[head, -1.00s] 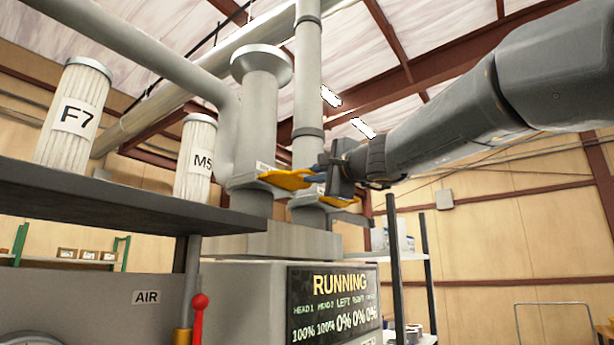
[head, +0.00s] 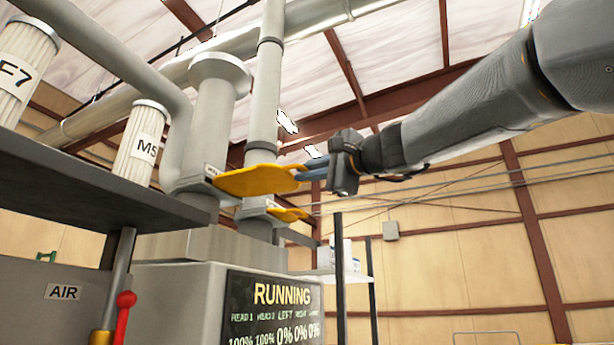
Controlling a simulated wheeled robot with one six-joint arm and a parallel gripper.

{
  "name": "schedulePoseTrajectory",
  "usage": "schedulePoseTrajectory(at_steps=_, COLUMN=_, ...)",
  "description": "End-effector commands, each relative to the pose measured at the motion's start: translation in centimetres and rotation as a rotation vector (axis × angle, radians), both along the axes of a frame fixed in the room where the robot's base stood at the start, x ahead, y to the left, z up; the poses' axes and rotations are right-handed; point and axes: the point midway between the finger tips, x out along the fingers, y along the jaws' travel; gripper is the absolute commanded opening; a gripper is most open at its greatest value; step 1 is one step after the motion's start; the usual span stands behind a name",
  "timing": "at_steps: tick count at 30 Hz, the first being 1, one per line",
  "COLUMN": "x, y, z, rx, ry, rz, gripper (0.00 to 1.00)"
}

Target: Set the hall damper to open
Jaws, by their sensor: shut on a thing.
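Two yellow damper plates stick out of collars on the grey pipes above the cabinet in the head view. The nearer plate (head: 255,181) comes out of the collar on the wide pipe with the flared top (head: 210,105). Its label is too small to read with certainty. My gripper (head: 301,174) has its blue fingers shut on the outer end of this plate. A long stretch of the plate shows outside the collar. The second plate (head: 288,214) lies lower and behind, on the slimmer pipe (head: 266,90), apart from my fingers.
A cabinet screen (head: 272,308) reads RUNNING, with 100% and 0% figures below. A dark shelf (head: 85,185) at left carries white filters, one marked M5 (head: 141,147). A red-knobbed lever (head: 124,315) stands below it. Open space lies to the right.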

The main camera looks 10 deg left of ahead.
Motion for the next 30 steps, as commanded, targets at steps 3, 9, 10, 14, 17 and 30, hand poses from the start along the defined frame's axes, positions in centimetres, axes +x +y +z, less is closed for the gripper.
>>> schedulePoseTrajectory(at_steps=3, x=0.1, y=-0.1, z=-0.3, rx=-0.005, ry=0.003, rz=-0.001, gripper=0.14)
schedulePoseTrajectory(at_steps=9, x=0.0, y=0.1, z=-0.2, rx=-0.003, ry=0.002, rz=0.001, gripper=0.28)
schedulePoseTrajectory(at_steps=10, x=0.0, y=0.1, z=-0.2, rx=-0.002, ry=0.002, rz=0.001, gripper=0.28)
schedulePoseTrajectory(at_steps=14, x=0.0, y=0.0, z=-0.2, rx=-0.002, ry=0.001, rz=0.0, gripper=0.28)
schedulePoseTrajectory(at_steps=17, x=-0.3, y=-0.5, z=-0.3, rx=-0.001, ry=0.0, rz=0.0, gripper=0.28)
schedulePoseTrajectory(at_steps=30, x=-3.9, y=-5.5, z=-1.6, rx=-0.003, ry=0.001, rz=-0.002, gripper=0.28)
